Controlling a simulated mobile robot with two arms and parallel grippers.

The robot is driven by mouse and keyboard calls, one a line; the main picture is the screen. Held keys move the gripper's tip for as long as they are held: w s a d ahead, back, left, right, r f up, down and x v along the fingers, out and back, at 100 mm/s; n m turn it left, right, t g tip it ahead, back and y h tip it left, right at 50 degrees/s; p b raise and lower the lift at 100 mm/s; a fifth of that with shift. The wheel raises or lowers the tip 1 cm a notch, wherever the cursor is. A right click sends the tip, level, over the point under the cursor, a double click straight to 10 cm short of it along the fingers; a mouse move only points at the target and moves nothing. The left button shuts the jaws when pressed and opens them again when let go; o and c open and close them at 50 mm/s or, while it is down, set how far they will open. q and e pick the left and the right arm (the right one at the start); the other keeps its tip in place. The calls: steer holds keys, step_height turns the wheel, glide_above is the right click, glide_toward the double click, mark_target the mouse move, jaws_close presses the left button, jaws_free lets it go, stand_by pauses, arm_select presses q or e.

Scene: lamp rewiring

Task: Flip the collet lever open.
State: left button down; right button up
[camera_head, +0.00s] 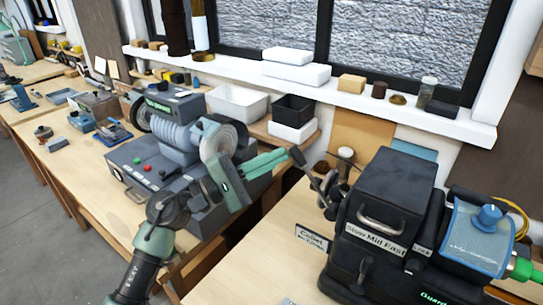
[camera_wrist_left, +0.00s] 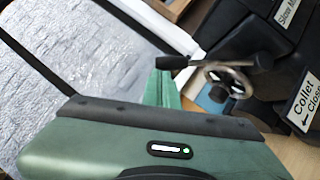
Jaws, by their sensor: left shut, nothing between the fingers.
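The collet lever (camera_head: 314,178) is a dark handle on a bright metal hub at the left end of the black lathe (camera_head: 393,205). In the left wrist view the lever (camera_wrist_left: 215,60) ends in a black knob, with the hub behind it. My left gripper (camera_head: 287,156) comes in from the left, its green fingers shut and empty. Its fingertips (camera_wrist_left: 163,76) appear right at the knob; I cannot tell whether they touch. A white sign (camera_head: 313,238) reading "Collet" stands below the lever; in the wrist view its arrow and "Close" show. My right gripper is not in view.
A grey grinder-like machine (camera_head: 175,135) stands on the left bench behind my left arm. White and black bins (camera_head: 293,112) sit behind the gripper, below the window sill (camera_head: 240,70). Small jars stand behind the lever.

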arm_select(q)
steer(key=shift+r, duration=0.1)
steer(key=s+d+r+m+g+y+b, duration=0.1)
steer(key=s+d+r+m+g+y, duration=0.1)
steer(key=s+d+r+m+y, duration=0.2)
steer(key=s+d+r+m, duration=0.2)
steer(key=d+m, duration=0.1)
steer(key=d, duration=0.1)
steer(key=shift+d+m+g+b, duration=0.25)
steer(key=shift+m+g+b, duration=0.05)
steer(key=shift+m+g, duration=0.1)
stand_by(0.4)
stand_by(0.4)
